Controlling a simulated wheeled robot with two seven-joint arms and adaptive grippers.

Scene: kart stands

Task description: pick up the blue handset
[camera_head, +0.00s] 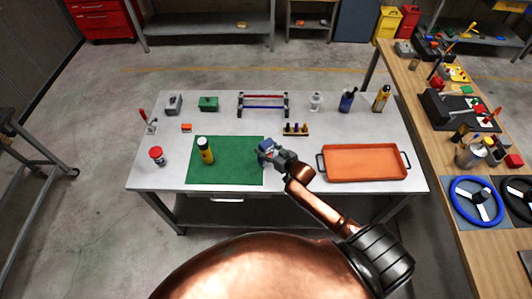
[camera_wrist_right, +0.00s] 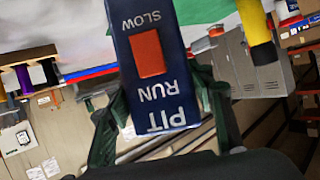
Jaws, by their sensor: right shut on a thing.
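The blue handset (camera_head: 266,146) is in my right gripper (camera_head: 268,156), over the right edge of the green mat (camera_head: 228,176). In the right wrist view the handset (camera_wrist_right: 172,92) is a blue block with white lettering "PIT", "RUN" and "SLOW" and a red rectangular switch. The dark fingers of my right gripper (camera_wrist_right: 162,118) stand on either side of it, shut on it. It seems to be held clear of the table, but its height is hard to tell. My left gripper is not in view.
A yellow bottle with a black lower band (camera_head: 206,152) stands on the mat. An orange tray (camera_head: 364,163) lies at the right. A red-capped jar (camera_head: 157,156) is at the left. A rack with red and blue bars (camera_head: 263,105) and several small items line the back of the grey table (camera_head: 330,125).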

